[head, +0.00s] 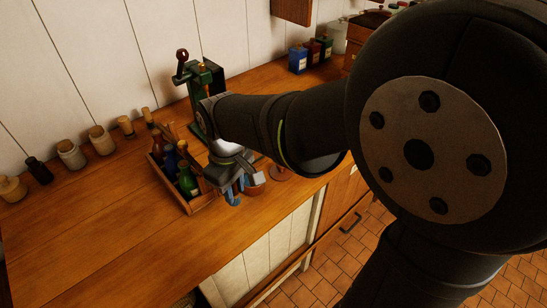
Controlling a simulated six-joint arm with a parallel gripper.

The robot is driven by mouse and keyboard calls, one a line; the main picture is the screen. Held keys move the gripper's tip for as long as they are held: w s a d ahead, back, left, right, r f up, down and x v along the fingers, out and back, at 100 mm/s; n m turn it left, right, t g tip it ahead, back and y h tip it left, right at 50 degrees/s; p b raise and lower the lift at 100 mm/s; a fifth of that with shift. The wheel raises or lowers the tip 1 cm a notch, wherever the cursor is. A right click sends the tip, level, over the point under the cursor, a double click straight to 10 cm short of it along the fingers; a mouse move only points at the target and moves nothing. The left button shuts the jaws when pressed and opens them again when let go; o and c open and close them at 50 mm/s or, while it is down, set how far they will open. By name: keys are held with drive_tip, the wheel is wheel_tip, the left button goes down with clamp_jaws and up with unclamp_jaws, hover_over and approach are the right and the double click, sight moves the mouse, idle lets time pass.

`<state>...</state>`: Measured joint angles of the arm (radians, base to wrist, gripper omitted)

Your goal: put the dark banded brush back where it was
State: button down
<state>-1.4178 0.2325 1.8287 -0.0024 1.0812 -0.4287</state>
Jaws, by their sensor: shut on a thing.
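My gripper (243,192) is low over the counter, just right of a wooden carrier (200,203). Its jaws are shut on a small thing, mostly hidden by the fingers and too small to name. I cannot make out the dark banded brush for certain. A reddish-brown piece (256,184) shows right beside the jaws; I cannot tell whether it is held or stands behind them. The carrier holds several bottles, among them a green bottle (187,181) and a blue one (171,160).
A green stand (190,90) rises behind my wrist. Several corked jars (70,154) line the wall at left. Coloured tins (312,54) stand at the back right. The counter (90,235) is clear at front left; its front edge lies close to the gripper.

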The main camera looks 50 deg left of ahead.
drive_tip(key=shift+s+a+f, duration=1)
drive_tip(key=shift+s, duration=0.25)
drive_tip(key=shift+f, duration=2)
drive_tip(key=c, duration=1.2)
unclamp_jaws()
drive_tip(key=shift+f, duration=0.15)
drive_tip(key=shift+o, duration=0.2)
wheel_tip(320, 180, up, 12)
